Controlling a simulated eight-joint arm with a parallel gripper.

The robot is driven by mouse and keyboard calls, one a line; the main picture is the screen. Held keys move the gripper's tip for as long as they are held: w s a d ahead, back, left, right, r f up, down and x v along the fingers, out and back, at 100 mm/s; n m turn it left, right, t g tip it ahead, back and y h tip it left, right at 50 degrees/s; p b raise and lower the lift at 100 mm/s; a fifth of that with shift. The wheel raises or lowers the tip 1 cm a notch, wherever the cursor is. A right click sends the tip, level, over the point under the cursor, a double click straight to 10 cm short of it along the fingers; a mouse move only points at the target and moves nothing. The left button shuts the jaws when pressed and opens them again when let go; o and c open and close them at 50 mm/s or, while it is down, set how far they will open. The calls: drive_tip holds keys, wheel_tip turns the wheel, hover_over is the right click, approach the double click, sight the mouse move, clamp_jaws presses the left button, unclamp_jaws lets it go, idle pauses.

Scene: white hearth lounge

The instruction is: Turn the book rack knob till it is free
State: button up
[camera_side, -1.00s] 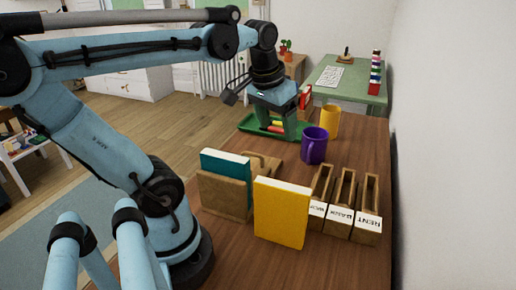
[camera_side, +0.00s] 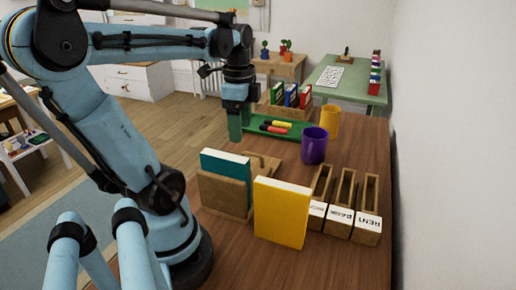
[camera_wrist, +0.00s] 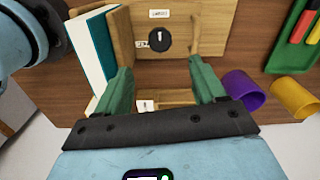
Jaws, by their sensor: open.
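The book rack (camera_side: 223,196) is wooden and stands on the near part of the brown table, holding a teal book (camera_side: 226,165). In the wrist view the rack (camera_wrist: 205,38) fills the upper middle, with the teal book (camera_wrist: 92,48) at its left. The knob (camera_wrist: 157,39) is a dark disc with a white mark, set on the rack; I cannot make it out in the side view. My gripper (camera_wrist: 161,68) has two green fingers spread apart, with nothing between them. The knob lies beyond the fingertips, between their lines. In the side view my gripper (camera_side: 236,125) hangs behind the rack, above the table.
A yellow book (camera_side: 281,212) stands in front of the rack. Labelled wooden holders (camera_side: 345,205) are to its right. A purple mug (camera_side: 314,146) and a yellow mug (camera_side: 330,120) stand behind. A green tray (camera_side: 298,130) holds markers. Bare table lies at front right.

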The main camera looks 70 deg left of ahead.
drive_tip(key=shift+f, duration=5.4)
drive_tip(key=c, duration=1.1)
